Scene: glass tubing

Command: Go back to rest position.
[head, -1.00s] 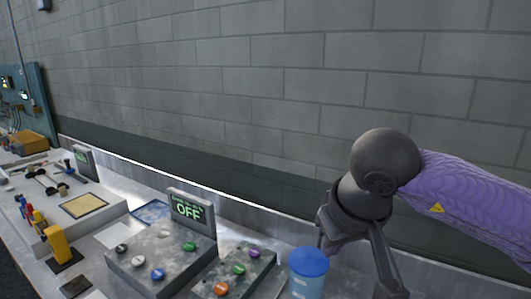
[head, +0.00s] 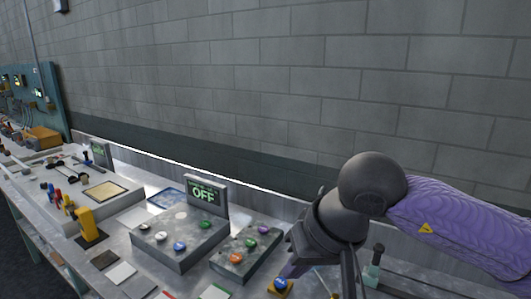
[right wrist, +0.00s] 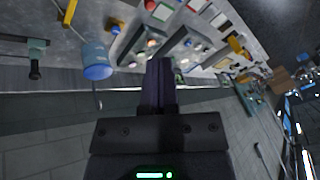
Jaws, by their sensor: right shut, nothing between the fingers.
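My right gripper (head: 330,235) is at the right of the head view, over the back of the bench near the wall, at the end of my purple-sleeved arm. In the right wrist view its dark fingers (right wrist: 159,70) are together with nothing between them. It appears clear of the bench surface. My left gripper is not in view.
A grey box with colored buttons (head: 175,240) and an OFF display (head: 204,194) stand left of the gripper, beside a smaller button box (head: 246,252). A blue container (right wrist: 96,62) shows in the right wrist view. The grey block wall (head: 300,100) runs behind the bench.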

